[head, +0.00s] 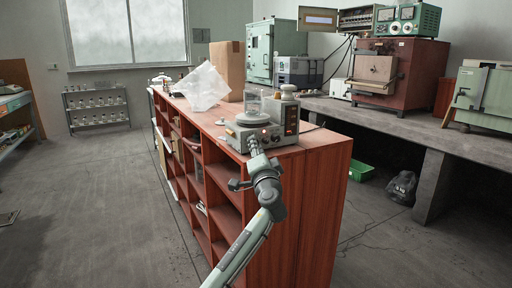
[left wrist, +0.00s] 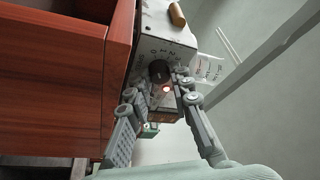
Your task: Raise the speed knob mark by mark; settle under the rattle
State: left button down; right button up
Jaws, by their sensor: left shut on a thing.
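The grey device (head: 283,134) stands on the near end of the red-brown wooden cabinet, with a clear glass vessel (head: 254,106) on top. In the left wrist view its white front panel (left wrist: 165,32) carries a dark round knob (left wrist: 159,71) with printed marks, 0, 1 and 2 among them. My left gripper (head: 254,148) reaches up to the device's front. In the left wrist view its two fingers (left wrist: 157,84) are shut on the knob, one on either side. The knob's exact setting is unclear. My right gripper is out of view.
The wooden cabinet (head: 313,180) with open compartments lies close beside my left arm. A concrete bench (head: 400,128) with equipment runs along the right. The floor at left is open.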

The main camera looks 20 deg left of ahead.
pick_arm(q)
jog(key=m, duration=0.1)
jog(key=m+h+p, duration=0.1)
jog(key=m, duration=0.1)
jog(key=m+g+p, duration=0.1)
jog(key=shift+r+m+h, duration=0.25)
jog(key=shift+m+h, duration=0.05)
jog(key=shift+h, duration=0.1)
jog(key=shift+m+h, duration=0.3)
jog(key=shift+m, duration=0.5)
jog(key=shift+r+m+g, duration=0.1)
jog(key=shift+m+g, duration=0.4)
jog(key=shift+m, duration=0.4)
jog(key=m+g, duration=0.1)
jog(key=m, duration=0.1)
jog(key=shift+r+m, duration=0.1)
jog(key=shift+m, duration=0.3)
jog(key=shift+m+g, duration=0.8)
jog(key=shift+m, duration=0.4)
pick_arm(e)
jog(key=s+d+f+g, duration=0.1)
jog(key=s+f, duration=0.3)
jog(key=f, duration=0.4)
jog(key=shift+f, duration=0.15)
pick_arm(q)
jog(key=c, duration=1.6)
grip_release()
jog(key=shift+r, duration=0.1)
